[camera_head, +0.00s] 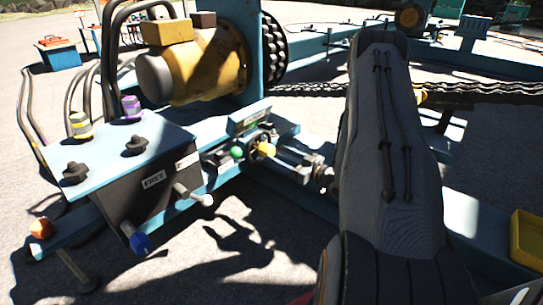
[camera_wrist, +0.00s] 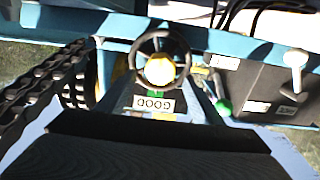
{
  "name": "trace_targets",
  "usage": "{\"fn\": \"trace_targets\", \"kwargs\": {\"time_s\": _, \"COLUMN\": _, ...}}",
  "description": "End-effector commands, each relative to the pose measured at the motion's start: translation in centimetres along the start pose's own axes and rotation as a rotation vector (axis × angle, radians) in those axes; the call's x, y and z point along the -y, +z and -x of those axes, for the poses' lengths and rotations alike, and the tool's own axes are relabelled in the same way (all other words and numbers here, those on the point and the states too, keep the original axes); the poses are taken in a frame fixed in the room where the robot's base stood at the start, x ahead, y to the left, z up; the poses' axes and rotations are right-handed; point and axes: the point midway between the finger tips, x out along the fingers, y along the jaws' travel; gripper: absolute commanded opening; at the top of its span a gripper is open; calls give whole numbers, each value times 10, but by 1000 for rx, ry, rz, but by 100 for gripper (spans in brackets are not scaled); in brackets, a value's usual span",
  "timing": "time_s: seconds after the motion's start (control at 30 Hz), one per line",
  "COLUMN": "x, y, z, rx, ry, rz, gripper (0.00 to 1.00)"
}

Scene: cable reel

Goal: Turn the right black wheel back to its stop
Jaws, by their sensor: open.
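Two black wheel-like knobs stand on the blue box top in the head view. The right black wheel (camera_head: 136,145) sits nearer the yellow motor, the left one (camera_head: 75,172) nearer the box's left edge. I cannot make out either in the wrist view. My gripper (camera_head: 292,160) shows partly beside my arm in the head view, right of the box and apart from both knobs. It is open, with its fingertips hard to make out. A black-rimmed handwheel with a yellow hub (camera_wrist: 160,68) lies ahead in the wrist view, by a GOOD label.
The box front (camera_head: 150,190) carries a FREE label and protruding levers. A purple-banded button (camera_head: 131,106) and a yellow-banded one (camera_head: 80,125) stand behind the knobs. The yellow motor (camera_head: 195,70) rises behind. A chain (camera_wrist: 40,85) runs along the left of the wrist view.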

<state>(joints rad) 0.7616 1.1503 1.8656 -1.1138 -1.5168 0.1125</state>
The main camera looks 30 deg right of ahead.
Motion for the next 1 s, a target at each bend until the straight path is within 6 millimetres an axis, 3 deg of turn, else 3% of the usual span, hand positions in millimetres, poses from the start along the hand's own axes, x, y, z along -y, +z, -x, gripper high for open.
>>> {"fn": "trace_targets", "kwargs": {"time_s": 0.1, "x": 0, "y": 2, "z": -20, "rx": 0, "ry": -2, "rz": 1, "gripper": 60}}
{"fn": "trace_targets", "kwargs": {"time_s": 0.3, "x": 0, "y": 1, "z": -40, "rx": 0, "ry": 0, "rz": 1, "gripper": 60}}
{"fn": "trace_targets", "kwargs": {"time_s": 0.67, "x": 0, "y": 0, "z": -44, "rx": 1, "ry": 1, "rz": 0, "gripper": 59}}
{"fn": "trace_targets", "kwargs": {"time_s": 1.0, "x": 0, "y": 0, "z": -43, "rx": 2, "ry": 1, "rz": 0, "gripper": 2}}
